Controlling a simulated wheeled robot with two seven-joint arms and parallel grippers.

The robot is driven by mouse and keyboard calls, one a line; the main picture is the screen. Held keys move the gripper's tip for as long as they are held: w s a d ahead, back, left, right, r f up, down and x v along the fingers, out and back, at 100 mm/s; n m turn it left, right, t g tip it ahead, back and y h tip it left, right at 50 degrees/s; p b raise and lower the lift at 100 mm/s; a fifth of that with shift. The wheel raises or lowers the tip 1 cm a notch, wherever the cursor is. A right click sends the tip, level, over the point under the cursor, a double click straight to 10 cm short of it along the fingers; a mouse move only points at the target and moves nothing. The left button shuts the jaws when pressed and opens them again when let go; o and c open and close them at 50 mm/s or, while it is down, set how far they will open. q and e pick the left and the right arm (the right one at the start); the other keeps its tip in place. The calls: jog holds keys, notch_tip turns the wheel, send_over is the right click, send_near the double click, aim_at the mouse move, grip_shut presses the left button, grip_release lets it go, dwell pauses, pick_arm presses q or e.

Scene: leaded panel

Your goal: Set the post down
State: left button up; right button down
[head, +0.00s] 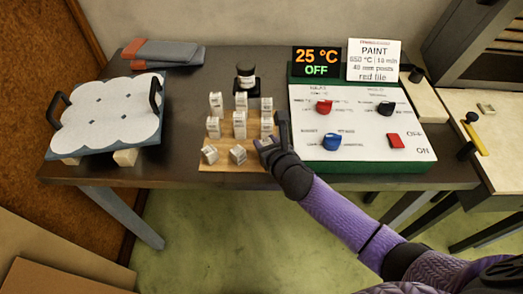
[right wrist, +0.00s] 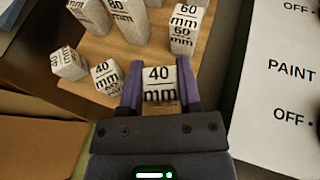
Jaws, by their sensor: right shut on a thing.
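My right gripper (head: 270,143) is shut on a white post marked 40 mm (right wrist: 160,88), which shows between its fingers in the right wrist view. In the head view the gripper is at the front right corner of a wooden board (head: 223,163), and the fingers mostly hide the post. I cannot tell whether the post touches the board. Several other white posts stand on the board, some marked 60 mm (right wrist: 185,28). Two short posts at the front, one marked 40 mm (right wrist: 105,77), look tilted or turned. My left gripper is not in view.
A control panel (head: 350,170) with knobs is close on the right, with a 25 °C OFF display (head: 317,61) and a PAINT sign (head: 374,60) behind. A dark jar (head: 245,80) stands behind the posts. A cloud-shaped white plate (head: 105,115) is at left; bare table lies between.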

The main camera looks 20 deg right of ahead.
notch_tip(320, 180, down, 3)
jog(key=shift+r+b, duration=0.2)
jog(key=shift+b, duration=0.35)
jog(key=shift+f, duration=0.2)
jog(key=shift+r, duration=0.2)
jog(key=shift+f, duration=0.1)
jog(key=shift+c, duration=1.4)
grip_release()
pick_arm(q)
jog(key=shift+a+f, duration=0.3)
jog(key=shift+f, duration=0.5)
